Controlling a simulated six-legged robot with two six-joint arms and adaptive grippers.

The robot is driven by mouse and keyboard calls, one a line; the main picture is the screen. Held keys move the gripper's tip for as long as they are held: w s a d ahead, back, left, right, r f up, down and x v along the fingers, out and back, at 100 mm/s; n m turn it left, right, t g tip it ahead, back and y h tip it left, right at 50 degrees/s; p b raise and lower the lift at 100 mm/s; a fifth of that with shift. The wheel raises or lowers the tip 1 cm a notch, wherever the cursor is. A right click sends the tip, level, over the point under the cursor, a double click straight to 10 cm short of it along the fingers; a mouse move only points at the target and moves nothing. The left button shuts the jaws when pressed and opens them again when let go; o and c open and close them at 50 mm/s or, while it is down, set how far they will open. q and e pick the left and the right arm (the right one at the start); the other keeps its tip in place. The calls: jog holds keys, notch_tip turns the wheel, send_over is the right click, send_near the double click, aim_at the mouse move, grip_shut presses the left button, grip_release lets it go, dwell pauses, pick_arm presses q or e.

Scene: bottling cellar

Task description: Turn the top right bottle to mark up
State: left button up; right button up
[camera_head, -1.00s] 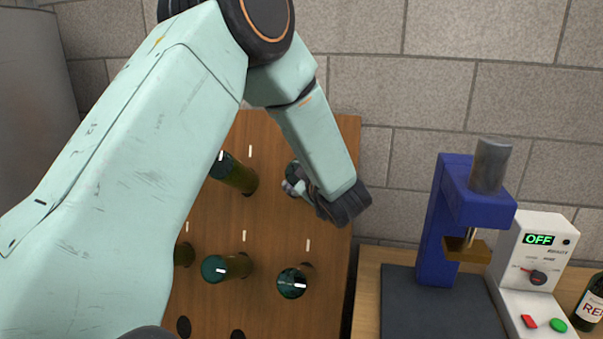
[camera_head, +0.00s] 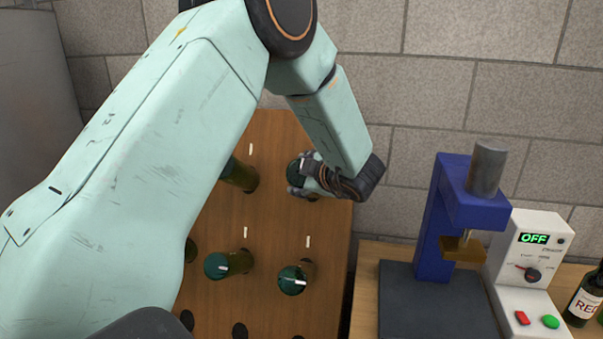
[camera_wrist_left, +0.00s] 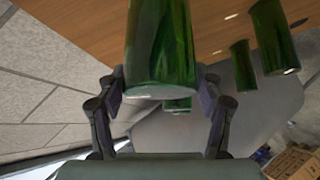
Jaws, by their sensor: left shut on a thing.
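The wooden rack board (camera_head: 272,225) holds several green bottles, base ends outward. The top right bottle (camera_head: 296,174) is partly covered by my left gripper (camera_head: 303,179), whose fingers are closed around its outer end. In the left wrist view the bottle (camera_wrist_left: 160,45) stands between the two fingers (camera_wrist_left: 160,92). A small pale mark seems to show at its end, but the fingers hide too much to tell its direction. The bottle below it (camera_head: 292,281) and the lower middle bottle (camera_head: 215,266) show white marks on their ends. My right gripper is out of view.
The upper middle bottle (camera_head: 240,175) is left of the gripper. A blue press (camera_head: 436,225) stands on the bench at right, beside a white control box (camera_head: 530,262) reading OFF. A bottle with a red-lettered label (camera_head: 584,300) stands at the far right. A block wall is behind.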

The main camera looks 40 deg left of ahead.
pick_arm(q)
jog(key=shift+r, duration=0.1)
jog(key=o, duration=1.1)
jog(key=shift+s, duration=0.1)
jog(key=shift+o, duration=0.2)
jog(key=v, duration=0.8)
